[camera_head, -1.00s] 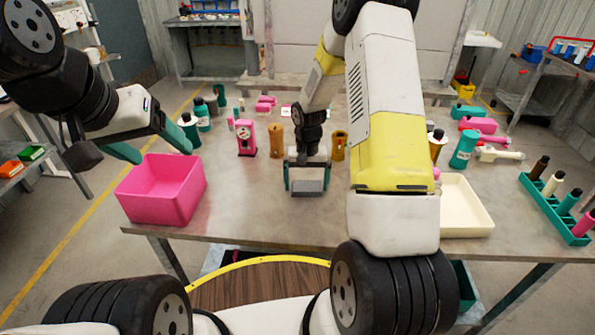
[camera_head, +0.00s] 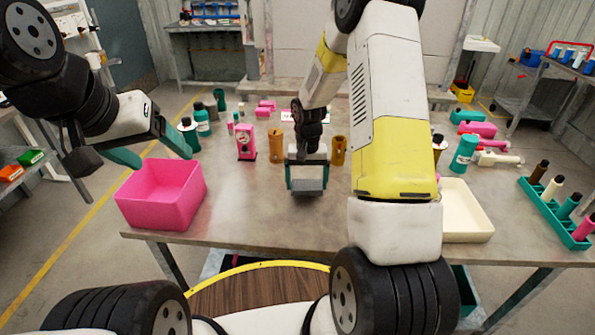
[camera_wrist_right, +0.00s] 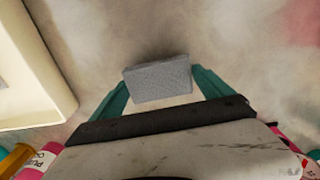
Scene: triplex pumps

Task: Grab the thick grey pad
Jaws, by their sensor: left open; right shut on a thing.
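The thick grey pad (camera_wrist_right: 158,81) is a rough grey block in the right wrist view. It sits between the two green fingers of my right gripper (camera_wrist_right: 160,92), which is shut on it. In the head view the pad (camera_head: 307,185) shows between the fingertips of my right gripper (camera_head: 307,178) over the middle of the table. My left gripper (camera_head: 150,145) is open and empty, above and behind the pink bin.
The pink bin (camera_head: 160,210) stands at the table's front left. A cream tray (camera_head: 468,222) lies right of my right arm. A green rack (camera_head: 545,215) with several bottles is at the right edge. Orange cylinders (camera_head: 276,146) and a pink device (camera_head: 246,142) stand behind the pad.

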